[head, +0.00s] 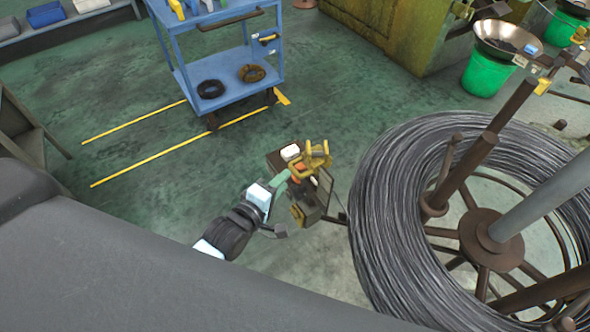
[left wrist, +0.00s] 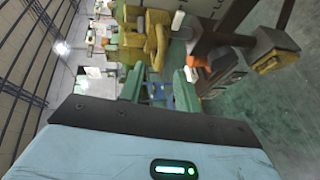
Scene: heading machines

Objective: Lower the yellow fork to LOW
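The yellow fork (head: 317,157) is at the top of a small brown and grey device (head: 318,195) near the middle of the head view. In the left wrist view the yellow fork (left wrist: 148,38) shows just beyond the fingertips. My left gripper (head: 282,180) comes from the lower left and is beside the device, close to the fork. In the left wrist view its two green fingers (left wrist: 159,82) stand apart with a gap between them. Whether a finger touches the fork I cannot tell. The LOW mark cannot be read. My right gripper is not in view.
A white part (head: 290,152) and an orange part (left wrist: 197,61) sit on the device close to the fork. A large wire coil (head: 385,215) on a brown stand is to the right. A blue cart (head: 225,62) stands behind. Green floor is clear at left.

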